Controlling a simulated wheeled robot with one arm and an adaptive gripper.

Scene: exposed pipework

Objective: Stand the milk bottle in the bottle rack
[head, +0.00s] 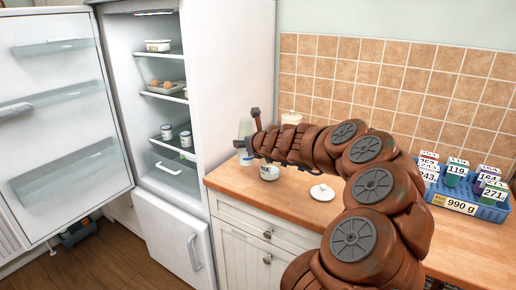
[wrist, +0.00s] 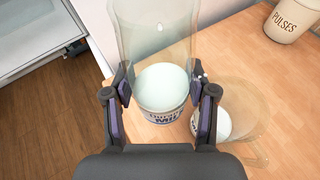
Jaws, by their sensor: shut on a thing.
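The milk bottle (wrist: 163,85) is a clear glass vessel with pale milk in its lower part and a milk label, seen from above in the wrist view. My gripper (wrist: 164,92) is shut on it, one finger on each side. In the head view my gripper (head: 249,136) is at the counter's left end beside the fridge, with part of the pale bottle (head: 246,157) showing below it. I cannot tell if its base touches the counter. No separate bottle rack is clear; the open fridge door carries clear racks, the lowest (head: 65,178) being deep.
A small white pot (head: 269,172) and a white lid (head: 322,192) are on the wooden counter. A clear vessel (wrist: 245,125) is close right of the bottle. The fridge (head: 235,80) stands left. A blue crate (head: 480,209) of numbered boxes is at right.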

